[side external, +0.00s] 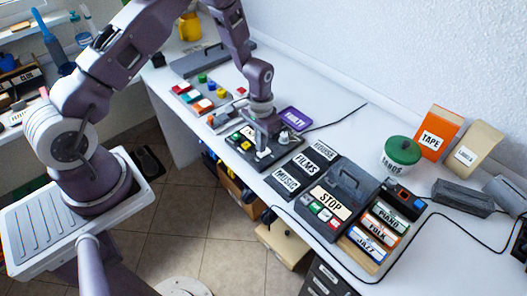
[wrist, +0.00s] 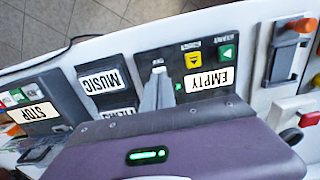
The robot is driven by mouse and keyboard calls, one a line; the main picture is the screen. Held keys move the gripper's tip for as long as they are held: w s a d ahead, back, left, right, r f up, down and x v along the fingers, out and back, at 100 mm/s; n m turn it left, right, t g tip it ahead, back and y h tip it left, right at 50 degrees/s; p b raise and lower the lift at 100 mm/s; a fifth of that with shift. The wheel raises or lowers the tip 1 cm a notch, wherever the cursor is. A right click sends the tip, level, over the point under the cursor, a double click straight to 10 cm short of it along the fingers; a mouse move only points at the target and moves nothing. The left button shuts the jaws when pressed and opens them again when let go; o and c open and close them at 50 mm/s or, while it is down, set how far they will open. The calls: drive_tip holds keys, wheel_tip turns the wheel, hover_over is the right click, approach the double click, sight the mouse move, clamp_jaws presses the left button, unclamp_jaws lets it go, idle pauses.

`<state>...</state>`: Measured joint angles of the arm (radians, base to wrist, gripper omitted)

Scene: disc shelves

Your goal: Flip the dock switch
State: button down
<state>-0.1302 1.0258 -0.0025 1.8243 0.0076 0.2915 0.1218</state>
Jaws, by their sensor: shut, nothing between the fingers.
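A dark dock panel (side external: 240,139) lies on the white bench under my gripper. In the wrist view the panel (wrist: 205,62) carries an upside-down EMPTY label (wrist: 209,80), a yellow button (wrist: 193,58) and a green button (wrist: 228,53). A small pale piece, which looks like the dock switch (wrist: 158,67), stands beside these buttons, right at my fingertips. My gripper (side external: 261,149) points down over the panel, shut and empty; it shows in the wrist view (wrist: 157,82). I cannot tell whether the fingers touch the switch or which way it is set.
MUSIC (side external: 286,178) and FILMS (side external: 304,160) boxes sit beside the panel, then a STOP device (side external: 331,203). A purple FAULTY tag (side external: 293,118) lies behind. Coloured blocks (side external: 203,92) are at the left. A green-lidded jar (side external: 402,152) stands at the right. The bench's front edge is close.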

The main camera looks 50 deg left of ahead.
drive_tip(key=shift+f, duration=0.9)
idle(0.8)
drive_tip(key=shift+r, duration=3.5)
drive_tip(key=s+d+r+t, duration=0.15)
drive_tip(key=s+r, duration=0.25)
drive_tip(key=r, duration=0.8)
drive_tip(key=s+d+r+t, duration=0.15)
drive_tip(key=s+r, duration=0.25)
drive_tip(key=r, duration=0.7)
drive_tip(key=s+d+r+t, duration=0.1)
drive_tip(key=s+r, duration=0.2)
drive_tip(key=s, duration=0.5)
drive_tip(key=s+d+r+t, duration=0.1)
drive_tip(key=s+r, duration=0.2)
drive_tip(key=s, duration=0.6)
drive_tip(key=shift+s+r+t, duration=0.2)
drive_tip(key=shift+r+t, duration=0.1)
drive_tip(key=shift+r, duration=0.05)
